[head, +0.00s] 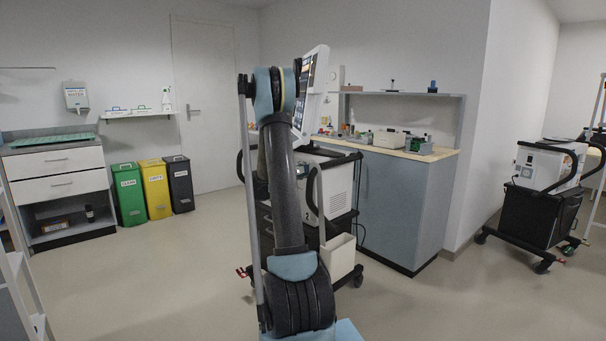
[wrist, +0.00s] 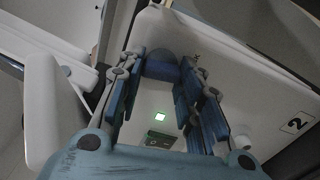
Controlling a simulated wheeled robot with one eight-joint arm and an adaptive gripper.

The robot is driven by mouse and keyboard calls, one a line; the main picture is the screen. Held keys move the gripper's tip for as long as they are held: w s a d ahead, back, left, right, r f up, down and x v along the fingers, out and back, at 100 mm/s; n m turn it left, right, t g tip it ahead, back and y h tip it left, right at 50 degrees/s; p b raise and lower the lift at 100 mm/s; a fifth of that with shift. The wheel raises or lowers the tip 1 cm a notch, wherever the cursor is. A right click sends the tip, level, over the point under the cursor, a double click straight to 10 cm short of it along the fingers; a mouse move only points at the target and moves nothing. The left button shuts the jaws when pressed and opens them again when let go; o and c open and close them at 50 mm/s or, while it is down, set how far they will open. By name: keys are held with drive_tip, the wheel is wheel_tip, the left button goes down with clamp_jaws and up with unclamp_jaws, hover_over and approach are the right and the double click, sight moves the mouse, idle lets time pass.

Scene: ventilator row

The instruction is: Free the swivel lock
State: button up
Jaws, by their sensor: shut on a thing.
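In the wrist view my gripper (wrist: 165,76) has its two blue fingers closed on a dark blue rounded knob (wrist: 161,66), which I take to be the swivel lock. The knob sits at the upper edge of a pale housing (wrist: 245,75) marked "2"; its far side is hidden. In the head view the ventilator cart marked 2 (head: 340,188) stands in the middle, with its tilted screen (head: 312,95) above it. My arm covers much of the cart, and my gripper and the knob are hidden there.
A pale bin (head: 338,257) hangs on the cart's near side. A counter (head: 405,205) stands behind the cart, and a second cart (head: 545,205) is at the right. Green, yellow and black bins (head: 155,190) stand by the back wall. The floor at left is clear.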

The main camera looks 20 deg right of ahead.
drive_tip(key=shift+m, duration=0.9)
drive_tip(key=shift+s+f, duration=0.1)
drive_tip(key=o, duration=1.1)
drive_tip(key=shift+d, duration=0.1)
drive_tip(key=shift+c, duration=0.2)
drive_tip(key=v, duration=1.2)
